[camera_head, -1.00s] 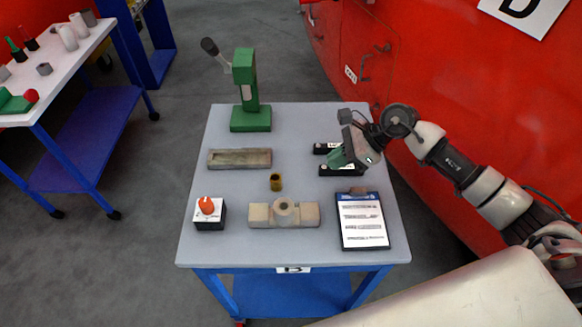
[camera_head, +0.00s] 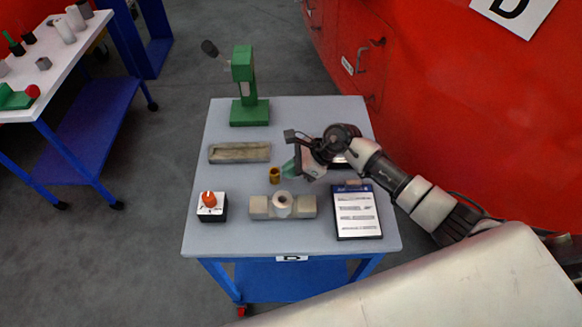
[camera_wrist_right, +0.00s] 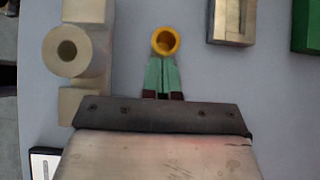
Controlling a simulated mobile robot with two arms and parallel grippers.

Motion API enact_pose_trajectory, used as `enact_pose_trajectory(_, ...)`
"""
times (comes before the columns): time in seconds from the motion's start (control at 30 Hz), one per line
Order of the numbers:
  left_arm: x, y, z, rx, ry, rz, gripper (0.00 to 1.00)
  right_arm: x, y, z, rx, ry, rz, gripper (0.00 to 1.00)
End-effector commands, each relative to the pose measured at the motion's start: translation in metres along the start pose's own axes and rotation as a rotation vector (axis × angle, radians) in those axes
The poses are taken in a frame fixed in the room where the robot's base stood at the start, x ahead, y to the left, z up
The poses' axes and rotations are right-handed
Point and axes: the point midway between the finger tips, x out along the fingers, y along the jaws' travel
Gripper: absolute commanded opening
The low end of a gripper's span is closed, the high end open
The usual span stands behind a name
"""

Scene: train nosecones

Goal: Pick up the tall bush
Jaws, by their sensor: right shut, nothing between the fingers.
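A brass-yellow hollow bush (camera_head: 274,175) stands upright on the grey table (camera_head: 215,235), near its middle. In the right wrist view the bush (camera_wrist_right: 165,41) is seen from above, just beyond my fingertips. My right gripper (camera_head: 288,169) comes in from the right with its green fingers shut and empty. The fingertips (camera_wrist_right: 163,62) are close beside the bush; I cannot tell whether they touch it. My left gripper is not in view.
A beige block with a round ring (camera_head: 282,204) lies in front of the bush. A grey tray (camera_head: 239,152) is behind left, with a green press (camera_head: 248,95) beyond. An orange-knobbed box (camera_head: 210,206) and a clipboard (camera_head: 357,212) stand at the front corners.

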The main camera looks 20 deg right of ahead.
Motion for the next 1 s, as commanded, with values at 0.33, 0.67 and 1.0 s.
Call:
enact_pose_trajectory(0.33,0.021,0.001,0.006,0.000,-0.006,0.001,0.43,0.032,-0.001,0.026,-0.007,-0.004,0.001,0.00)
enact_pose_trajectory(0.67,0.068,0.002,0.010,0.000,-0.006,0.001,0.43,0.104,-0.001,0.095,-0.006,-0.003,0.001,0.00)
enact_pose_trajectory(1.0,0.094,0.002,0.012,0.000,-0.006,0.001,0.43,0.141,-0.001,0.139,-0.001,0.000,-0.001,0.00)
